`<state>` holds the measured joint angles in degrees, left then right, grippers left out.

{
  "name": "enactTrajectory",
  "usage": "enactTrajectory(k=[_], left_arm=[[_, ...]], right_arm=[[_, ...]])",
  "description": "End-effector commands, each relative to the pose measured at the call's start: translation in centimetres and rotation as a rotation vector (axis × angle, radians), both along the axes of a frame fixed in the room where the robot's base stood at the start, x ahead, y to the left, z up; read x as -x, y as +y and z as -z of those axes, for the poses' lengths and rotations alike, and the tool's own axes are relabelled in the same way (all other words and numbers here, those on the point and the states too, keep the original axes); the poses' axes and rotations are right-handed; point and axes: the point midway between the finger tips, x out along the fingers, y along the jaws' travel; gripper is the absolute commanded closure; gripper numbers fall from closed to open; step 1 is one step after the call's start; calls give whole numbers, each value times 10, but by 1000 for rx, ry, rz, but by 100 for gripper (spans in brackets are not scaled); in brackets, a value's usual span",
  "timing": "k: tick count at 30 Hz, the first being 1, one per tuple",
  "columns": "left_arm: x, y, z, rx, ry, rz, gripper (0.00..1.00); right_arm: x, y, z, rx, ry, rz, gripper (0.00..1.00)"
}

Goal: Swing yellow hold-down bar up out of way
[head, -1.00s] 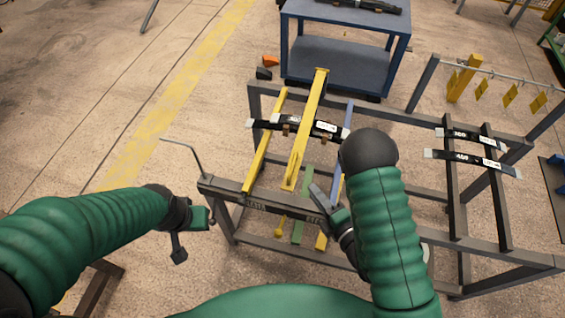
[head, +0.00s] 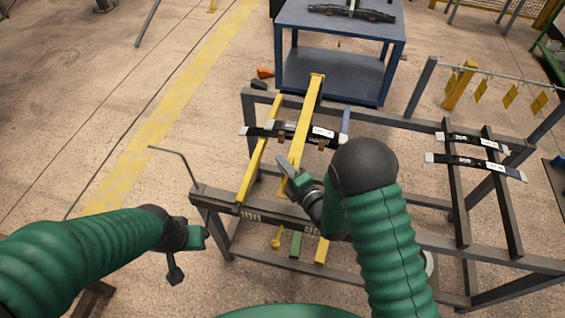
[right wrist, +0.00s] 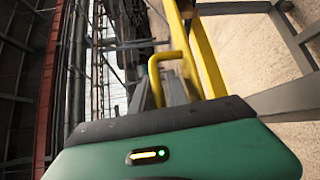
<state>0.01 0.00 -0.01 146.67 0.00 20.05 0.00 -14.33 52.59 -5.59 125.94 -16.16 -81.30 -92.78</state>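The yellow hold-down bar (head: 311,105) runs lengthwise above the dark leaf springs (head: 296,133) on the left rack. Its near part is hidden behind my right gripper (head: 284,164). The right wrist view shows the yellow bar (right wrist: 207,58) and a bent yellow handle (right wrist: 156,72), with the handle close to the grey fingertips. I cannot tell whether the fingers touch or grip it. My left gripper (head: 176,272) hangs clear of the rack at its lower left; its finger opening is unclear.
A second yellow bar (head: 259,152) lies left of the hold-down bar. A bent grey rod (head: 178,153) sticks out from the rack's left corner. More springs (head: 474,164) rest on the right rack. A blue cart (head: 337,75) stands behind.

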Motion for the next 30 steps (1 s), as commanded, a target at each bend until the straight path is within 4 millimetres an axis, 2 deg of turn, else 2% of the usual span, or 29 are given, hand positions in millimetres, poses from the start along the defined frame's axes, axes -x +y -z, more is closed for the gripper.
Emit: enactTrajectory(k=[3,10,14,15,30], left_arm=[[0,0,-1,0,0,0,100],[0,0,0,0,0,0,100],[0,0,0,0,0,0,100],[0,0,0,0,0,0,100],[0,0,0,0,0,0,100]], right_arm=[[-6,3,1,0,0,1,80],[-7,3,1,0,0,1,82],[-7,3,1,1,1,1,98],[-7,3,2,1,1,1,100],[-6,4,3,1,5,-1,100]])
